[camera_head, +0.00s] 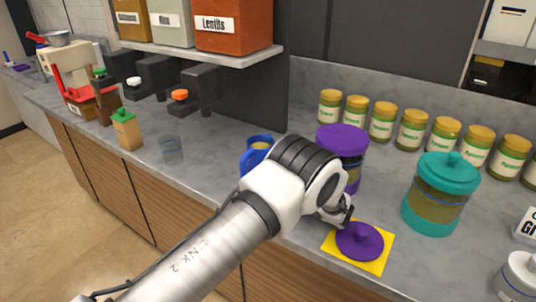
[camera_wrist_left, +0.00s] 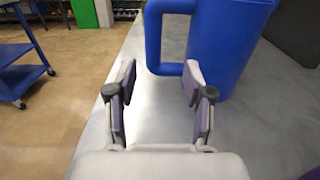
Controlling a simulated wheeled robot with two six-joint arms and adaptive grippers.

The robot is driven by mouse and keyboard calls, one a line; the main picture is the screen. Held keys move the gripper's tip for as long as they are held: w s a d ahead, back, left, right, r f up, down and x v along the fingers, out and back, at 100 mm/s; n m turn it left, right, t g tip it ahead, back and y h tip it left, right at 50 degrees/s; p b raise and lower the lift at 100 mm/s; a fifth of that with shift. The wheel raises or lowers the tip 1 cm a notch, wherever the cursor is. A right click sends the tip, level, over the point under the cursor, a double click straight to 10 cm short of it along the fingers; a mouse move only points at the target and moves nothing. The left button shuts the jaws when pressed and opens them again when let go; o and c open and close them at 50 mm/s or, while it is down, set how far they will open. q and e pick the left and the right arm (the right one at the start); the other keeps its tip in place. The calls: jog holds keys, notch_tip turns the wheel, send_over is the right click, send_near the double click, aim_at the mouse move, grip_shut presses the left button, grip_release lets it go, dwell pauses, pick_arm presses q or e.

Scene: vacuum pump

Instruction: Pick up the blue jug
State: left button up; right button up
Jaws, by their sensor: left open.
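The blue jug (camera_head: 256,141) stands on the counter in the head view, its lower part hidden behind my left arm. In the left wrist view the jug (camera_wrist_left: 228,45) is upright and close, with its handle (camera_wrist_left: 153,40) on the left side. My left gripper (camera_wrist_left: 160,78) is open, its two fingers apart and nothing held. The handle's lower part shows between the fingertips; I cannot tell whether they reach around it. In the head view the wrist hides most of the gripper. My right gripper is not in view.
A purple-lidded jar (camera_head: 342,140) stands behind my wrist. A purple lid (camera_head: 359,241) lies on a yellow mat (camera_head: 376,262) to its front. A teal jar (camera_head: 441,192) and several small jars (camera_head: 383,120) stand to the right.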

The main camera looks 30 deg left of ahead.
aim_at(244, 174)
pick_arm(q)
jog(key=a, duration=0.1)
jog(key=a+p, duration=0.1)
jog(key=s+a+r, duration=0.1)
jog(key=shift+a+p, duration=0.4)
jog(key=a, duration=0.2)
jog(key=w+a+f+p, duration=0.1)
jog(key=shift+a, duration=0.3)
jog(key=shift+s+r, duration=0.1)
grip_shut()
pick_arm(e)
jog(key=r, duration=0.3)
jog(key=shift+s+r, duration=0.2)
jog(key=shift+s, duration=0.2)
